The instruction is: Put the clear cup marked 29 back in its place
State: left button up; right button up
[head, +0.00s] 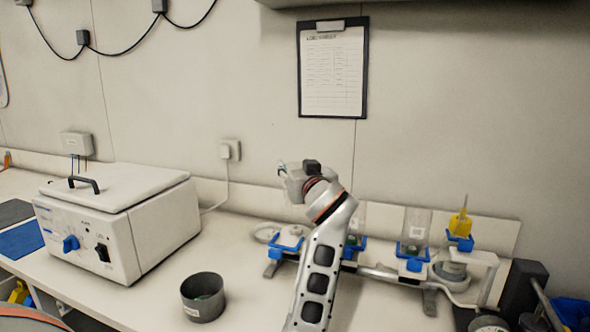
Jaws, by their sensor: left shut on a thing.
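My left gripper (292,182) is raised in front of the wall, above the bench rack. It is shut on a pale, see-through thing, mostly hidden by the wrist; it looks like the clear cup, but no mark can be read. The rack (378,273) has several blue holders. One clear cup (416,226) with a white label stands in a holder right of my arm. Another clear cup (358,218) shows just beside my forearm, partly hidden. The holder (290,238) left of my arm shows a low whitish top and no tall cup. My right gripper is out of view.
A white benchtop machine (118,222) stands at the left. A dark grey round pot (203,297) is in front of it. A yellow piece (460,224) stands in the rack's right end. A clipboard (333,70) hangs on the wall. Bare bench lies between pot and rack.

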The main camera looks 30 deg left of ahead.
pick_arm(q)
jog(key=shift+f+b, duration=1.7)
jog(key=shift+f, duration=0.75)
jog(key=shift+d+f, duration=0.1)
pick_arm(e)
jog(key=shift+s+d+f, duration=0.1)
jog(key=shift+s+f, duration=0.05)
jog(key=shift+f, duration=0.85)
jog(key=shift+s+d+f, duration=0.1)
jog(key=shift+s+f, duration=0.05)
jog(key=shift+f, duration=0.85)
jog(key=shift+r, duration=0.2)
pick_arm(q)
jog(key=shift+f+b, duration=0.55)
jog(key=shift+f, duration=0.9)
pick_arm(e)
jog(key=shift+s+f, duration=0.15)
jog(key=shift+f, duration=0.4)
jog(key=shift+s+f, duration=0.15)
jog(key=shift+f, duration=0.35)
pick_arm(q)
jog(key=o, duration=1.6)
jog(key=shift+c, duration=0.2)
